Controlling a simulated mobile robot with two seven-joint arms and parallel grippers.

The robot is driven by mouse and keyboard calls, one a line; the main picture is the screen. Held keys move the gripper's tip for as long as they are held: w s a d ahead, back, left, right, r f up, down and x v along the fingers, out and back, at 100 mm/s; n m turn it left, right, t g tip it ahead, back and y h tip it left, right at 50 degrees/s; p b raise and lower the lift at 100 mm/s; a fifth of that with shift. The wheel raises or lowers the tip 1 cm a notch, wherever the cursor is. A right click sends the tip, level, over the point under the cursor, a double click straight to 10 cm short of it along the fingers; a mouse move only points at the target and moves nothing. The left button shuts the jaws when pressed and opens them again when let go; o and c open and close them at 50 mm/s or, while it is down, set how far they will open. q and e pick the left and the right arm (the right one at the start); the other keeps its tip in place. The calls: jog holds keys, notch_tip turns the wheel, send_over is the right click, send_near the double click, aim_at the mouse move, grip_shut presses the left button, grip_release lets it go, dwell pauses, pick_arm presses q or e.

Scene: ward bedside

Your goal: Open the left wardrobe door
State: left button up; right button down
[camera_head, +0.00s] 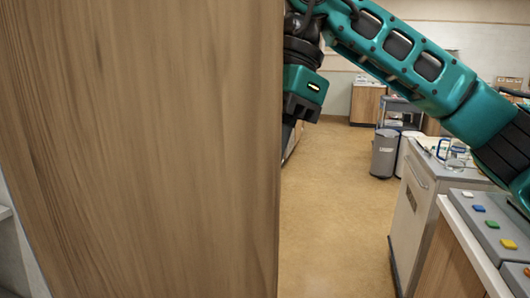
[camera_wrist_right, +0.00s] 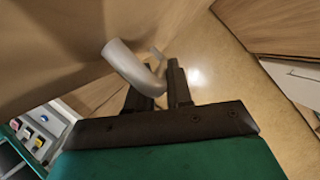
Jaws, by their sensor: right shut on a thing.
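A large wood-grain panel (camera_head: 150,150), which looks like the wardrobe door, fills the left half of the head view, close to the camera. Its handle is hidden there. In the right wrist view the wooden surface (camera_wrist_right: 50,45) carries a curved silver handle (camera_wrist_right: 122,60). My right gripper (camera_wrist_right: 160,88) has its two dark fingers on either side of the handle's bend and is shut on it. In the head view my right arm reaches in from the upper right, and its hand is partly hidden by the panel's right edge. My left gripper is not in view.
A grey-white cabinet or cart (camera_head: 418,215) and a counter with coloured buttons (camera_head: 490,224) stand on the right. Grey bins (camera_head: 384,153) and a dark trolley are farther back. The tan floor (camera_head: 335,215) between panel and cabinet is clear.

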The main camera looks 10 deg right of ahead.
jog(key=c, duration=1.1)
grip_release()
jog(key=p+v, duration=0.2)
jog(key=v, duration=1.1)
jog(key=shift+f, duration=0.1)
